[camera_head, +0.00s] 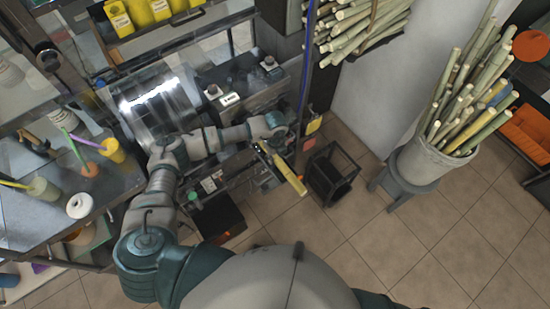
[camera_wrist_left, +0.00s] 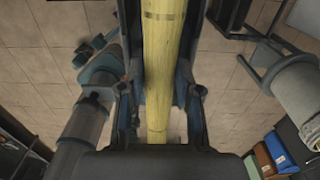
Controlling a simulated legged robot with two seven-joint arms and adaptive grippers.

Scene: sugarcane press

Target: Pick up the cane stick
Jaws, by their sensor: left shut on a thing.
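A yellow cane stick (camera_head: 288,172) is held by my left gripper (camera_head: 262,148), above the floor in front of the press. In the left wrist view the stick (camera_wrist_left: 160,60) runs lengthwise between the two dark fingers of the left gripper (camera_wrist_left: 160,105), which are shut on it. The stick's upper end runs out of the top of that view. My right gripper does not show.
The press with its shiny metal drum (camera_head: 160,105) stands beside my left arm. A black open-framed bin (camera_head: 332,175) is right of the held stick. A pale bucket (camera_head: 428,160) full of canes stands on a grey stool. Tiled floor is clear at lower right.

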